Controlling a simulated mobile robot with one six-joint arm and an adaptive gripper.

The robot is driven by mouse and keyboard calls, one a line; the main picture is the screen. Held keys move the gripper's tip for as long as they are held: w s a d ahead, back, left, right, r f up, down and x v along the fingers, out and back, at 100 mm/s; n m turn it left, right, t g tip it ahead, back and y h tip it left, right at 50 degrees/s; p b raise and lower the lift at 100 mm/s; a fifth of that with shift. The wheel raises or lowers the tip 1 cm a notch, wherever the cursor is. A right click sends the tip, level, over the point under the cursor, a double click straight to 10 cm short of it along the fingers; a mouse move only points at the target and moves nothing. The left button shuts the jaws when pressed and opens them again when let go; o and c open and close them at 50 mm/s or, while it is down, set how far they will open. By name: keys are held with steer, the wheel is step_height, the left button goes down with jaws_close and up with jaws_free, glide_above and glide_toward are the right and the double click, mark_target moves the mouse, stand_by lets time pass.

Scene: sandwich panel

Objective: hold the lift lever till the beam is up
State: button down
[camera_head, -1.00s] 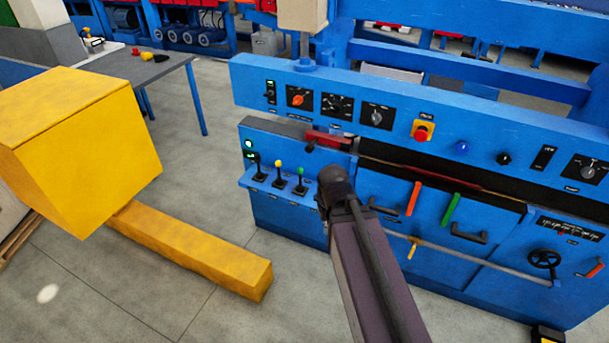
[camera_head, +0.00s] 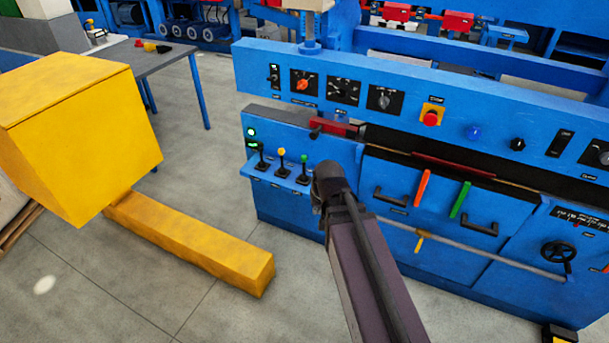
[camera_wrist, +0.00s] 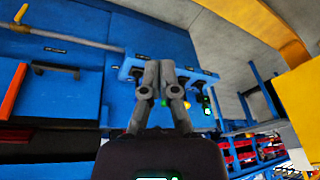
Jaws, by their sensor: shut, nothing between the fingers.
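Three small levers stand on a blue shelf (camera_head: 275,177) at the left end of the blue machine: one with a black knob (camera_head: 262,146), one with a yellow knob (camera_head: 281,152), one with a green knob (camera_head: 304,158). I cannot read which is the lift lever. My gripper (camera_wrist: 160,66) is shut and empty; in the wrist view its fingers reach over the shelf and hide part of it. In the head view my arm's end is just right of the levers and the fingers are hidden. I cannot tell whether they touch a lever. The blue beam (camera_head: 455,117) spans the machine above a dark slot.
The beam's face carries knobs and a red emergency button (camera_head: 431,118). Orange (camera_head: 422,187) and green (camera_head: 460,199) handles and a handwheel (camera_head: 557,256) are to the right. A grey table (camera_head: 165,60) stands behind left.

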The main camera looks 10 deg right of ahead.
steer(key=w+f+m+t+h+b, duration=0.4)
steer(key=w+f+m+t+b, duration=1.2)
steer(key=b, duration=2.9)
steer(key=w+f+t, duration=0.3)
steer(key=w+f, duration=0.2)
steer(key=w, duration=0.4)
steer(key=shift+d+f+t, duration=0.15)
steer(key=shift+d+t, duration=0.15)
steer(key=shift+w, duration=0.15)
steer(key=p, duration=0.5)
glide_toward(304, 161)
steer(key=x, duration=0.7)
steer(key=shift+w, duration=0.2)
steer(key=shift+w+p, duration=0.2)
steer(key=shift+p, duration=0.1)
